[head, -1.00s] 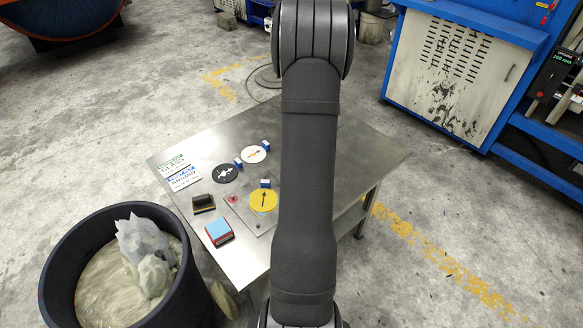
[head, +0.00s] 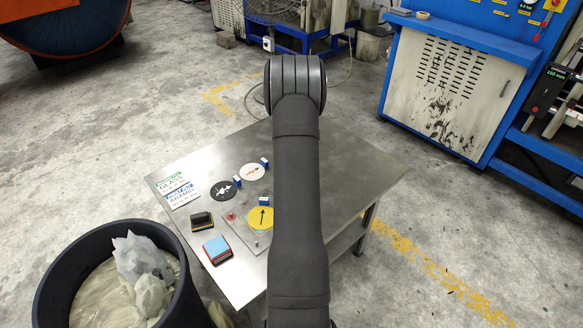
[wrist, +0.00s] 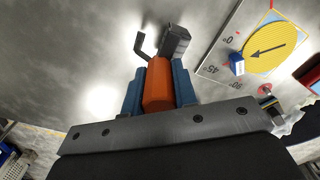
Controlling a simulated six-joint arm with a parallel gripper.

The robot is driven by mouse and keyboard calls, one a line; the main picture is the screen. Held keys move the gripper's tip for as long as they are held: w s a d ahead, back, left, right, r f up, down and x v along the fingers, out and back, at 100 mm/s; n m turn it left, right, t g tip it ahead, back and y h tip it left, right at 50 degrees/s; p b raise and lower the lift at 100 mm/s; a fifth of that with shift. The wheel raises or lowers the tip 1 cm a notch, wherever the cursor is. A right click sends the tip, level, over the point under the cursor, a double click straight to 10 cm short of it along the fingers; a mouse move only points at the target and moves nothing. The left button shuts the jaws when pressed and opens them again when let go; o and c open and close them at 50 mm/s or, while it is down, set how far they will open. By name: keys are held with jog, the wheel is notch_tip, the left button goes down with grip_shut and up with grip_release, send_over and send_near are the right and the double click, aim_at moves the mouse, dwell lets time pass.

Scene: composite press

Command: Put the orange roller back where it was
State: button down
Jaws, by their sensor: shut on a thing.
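The orange roller (wrist: 158,85) is between the blue fingers of my gripper (wrist: 158,77) in the wrist view. My gripper is shut on its orange part. A bent dark rod and a dark ribbed cylinder extend beyond the fingertips. Behind them is the bare grey metal of the table (wrist: 75,60), and I cannot tell how far off it is. In the head view my arm hides the gripper and roller, and covers the middle of the steel table (head: 345,165).
At the table's left are a black disc (head: 224,190), a white disc (head: 252,172), a yellow disc (head: 261,218) on a plate, a black-and-yellow block (head: 201,221), a blue-and-red block (head: 217,248) and labels (head: 175,190). A dark bin (head: 60,275) stands at left.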

jog(key=shift+f, duration=1.9)
jog(key=shift+f, duration=0.2)
jog(key=c, duration=1.1)
grip_release()
jog(key=shift+c, duration=0.2)
notch_tip(320, 180, up, 12)
jog(key=shift+r, duration=0.2)
